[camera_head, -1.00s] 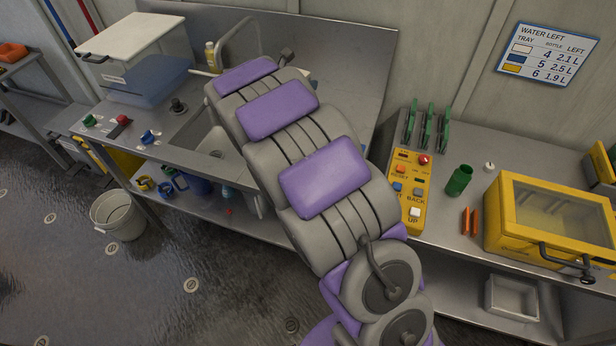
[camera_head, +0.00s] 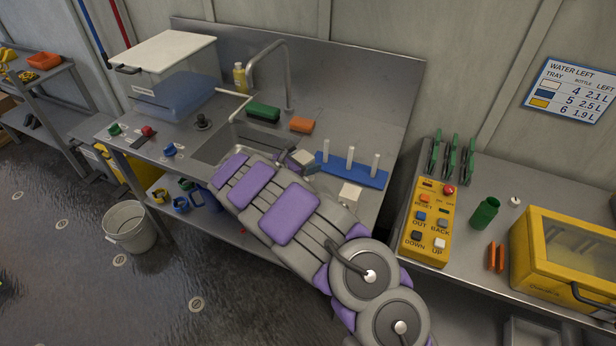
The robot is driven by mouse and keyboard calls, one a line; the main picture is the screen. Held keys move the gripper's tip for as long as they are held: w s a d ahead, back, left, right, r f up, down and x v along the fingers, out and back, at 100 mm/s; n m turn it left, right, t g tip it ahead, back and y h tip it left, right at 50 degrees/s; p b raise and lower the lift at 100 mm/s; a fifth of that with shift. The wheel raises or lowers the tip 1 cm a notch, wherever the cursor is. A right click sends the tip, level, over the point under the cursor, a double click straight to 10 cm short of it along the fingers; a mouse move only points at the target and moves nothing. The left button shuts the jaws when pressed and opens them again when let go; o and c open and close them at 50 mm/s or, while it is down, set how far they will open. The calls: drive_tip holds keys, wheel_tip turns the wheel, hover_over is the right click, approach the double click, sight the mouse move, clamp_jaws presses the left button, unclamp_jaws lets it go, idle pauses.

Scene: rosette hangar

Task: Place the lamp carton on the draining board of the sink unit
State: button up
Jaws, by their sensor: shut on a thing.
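The sink unit (camera_head: 405,90) is steel, with a basin (camera_head: 212,148) left of centre. Its draining board (camera_head: 375,140) lies to the right of the basin. My gripper (camera_head: 294,164) is partly hidden behind my arm, over the right edge of the basin. It is shut on a small pale box (camera_head: 302,157), which looks like the lamp carton. The fingertips cannot be made out clearly. Another pale box (camera_head: 350,193) shows beside my arm at the front of the draining board; I cannot tell what supports it.
A blue rack with white pegs (camera_head: 352,172) takes up part of the draining board. An orange sponge (camera_head: 301,124), a green brush (camera_head: 263,112) and the tap (camera_head: 287,70) are behind the basin. A yellow control box (camera_head: 430,220) stands on the right bench.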

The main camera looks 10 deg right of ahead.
drive_tip(key=shift+f, duration=0.45)
drive_tip(key=d+f, duration=0.1)
drive_tip(key=d+f+b, duration=0.1)
drive_tip(key=f, duration=0.1)
drive_tip(key=shift+d+f, duration=0.1)
drive_tip(key=shift+d, duration=0.05)
drive_tip(key=shift+a, duration=0.65)
drive_tip(key=o, duration=0.8)
drive_tip(key=shift+a, duration=0.3)
drive_tip(key=shift+o, duration=1.3)
drive_tip(key=shift+d, duration=0.75)
drive_tip(key=shift+a+r, duration=0.2)
drive_tip(key=shift+a, duration=0.05)
drive_tip(key=p+v, duration=0.3)
drive_tip(key=v, duration=0.8)
drive_tip(key=s+d+r+m+g+y, duration=0.1)
drive_tip(key=s+d+r+m+g, duration=0.7)
drive_tip(key=s+d+r+m, duration=0.9)
drive_tip(key=s+m+g+y, duration=0.15)
drive_tip(key=s+y, duration=0.25)
drive_tip(key=s, duration=1.1)
drive_tip(key=s+a+m+y, duration=0.3)
drive_tip(key=s+a, duration=0.1)
drive_tip(key=s, duration=0.3)
drive_tip(key=s+a+m+y, duration=0.3)
drive_tip(key=s+a, duration=0.2)
drive_tip(key=s, duration=0.3)
drive_tip(key=shift+s+a+f+t+y, duration=0.2)
drive_tip(key=shift+s+f+t+y, duration=0.05)
drive_tip(key=shift+t+y, duration=0.1)
